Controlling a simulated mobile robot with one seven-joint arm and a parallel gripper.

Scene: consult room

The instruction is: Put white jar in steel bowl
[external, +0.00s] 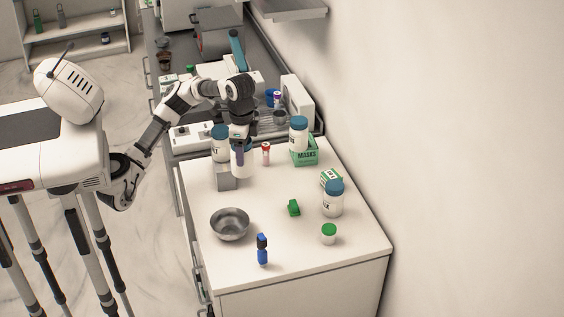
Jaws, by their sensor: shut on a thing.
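The steel bowl (230,225) sits empty near the front left of the white counter. My gripper (240,158) points down over the counter's back left part, behind the bowl. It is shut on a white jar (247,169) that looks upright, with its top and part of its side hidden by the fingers. I cannot tell whether the jar still touches the counter. Other white jars with blue lids stand at the back left (219,147), at the back on a green box (298,136), and at the right (332,204). A small white jar with a green lid (328,235) stands front right.
A grey block (226,178) stands right by the held jar, on the bowl's side. The counter's middle is mostly clear; a wall borders the right.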

